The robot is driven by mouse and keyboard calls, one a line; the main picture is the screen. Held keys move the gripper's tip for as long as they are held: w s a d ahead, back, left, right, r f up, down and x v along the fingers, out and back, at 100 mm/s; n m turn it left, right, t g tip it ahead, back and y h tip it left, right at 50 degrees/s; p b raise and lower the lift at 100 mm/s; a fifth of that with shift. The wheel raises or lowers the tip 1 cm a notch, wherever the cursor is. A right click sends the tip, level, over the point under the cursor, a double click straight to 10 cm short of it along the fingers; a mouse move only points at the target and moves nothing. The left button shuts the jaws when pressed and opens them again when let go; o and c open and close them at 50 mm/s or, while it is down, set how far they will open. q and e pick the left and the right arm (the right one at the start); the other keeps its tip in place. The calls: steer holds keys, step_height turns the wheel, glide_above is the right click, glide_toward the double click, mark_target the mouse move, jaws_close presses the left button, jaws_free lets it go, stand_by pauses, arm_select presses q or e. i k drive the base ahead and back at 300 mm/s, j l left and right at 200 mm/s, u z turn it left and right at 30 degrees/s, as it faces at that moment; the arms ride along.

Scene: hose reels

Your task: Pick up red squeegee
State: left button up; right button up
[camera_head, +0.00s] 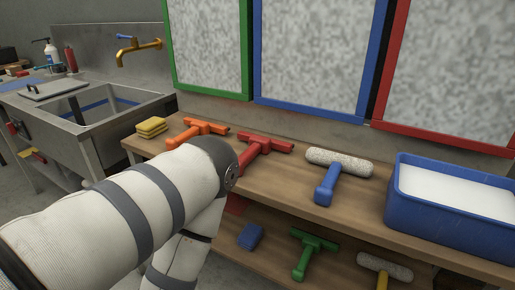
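The red squeegee (264,146) lies on the upper wooden shelf, between an orange squeegee (194,130) on its left and a blue-handled roller (329,184) on its right. Its crossbar is at the back and its handle points toward me. The lower end of the handle is partly hidden by my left arm, whose bent elbow stands in front of it. The forearm runs down from the elbow and leaves the picture at the bottom. Neither of my grippers is in view.
A blue tub (452,207) with white contents stands at the right of the upper shelf (289,193). Yellow sponges (151,127) lie at its left end. The lower shelf holds a green squeegee (306,258), a blue block (251,237) and a yellow-handled roller (384,270). A metal sink (60,140) is left.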

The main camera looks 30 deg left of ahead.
mark_target(259, 144)
steer(key=u, duration=1.25)
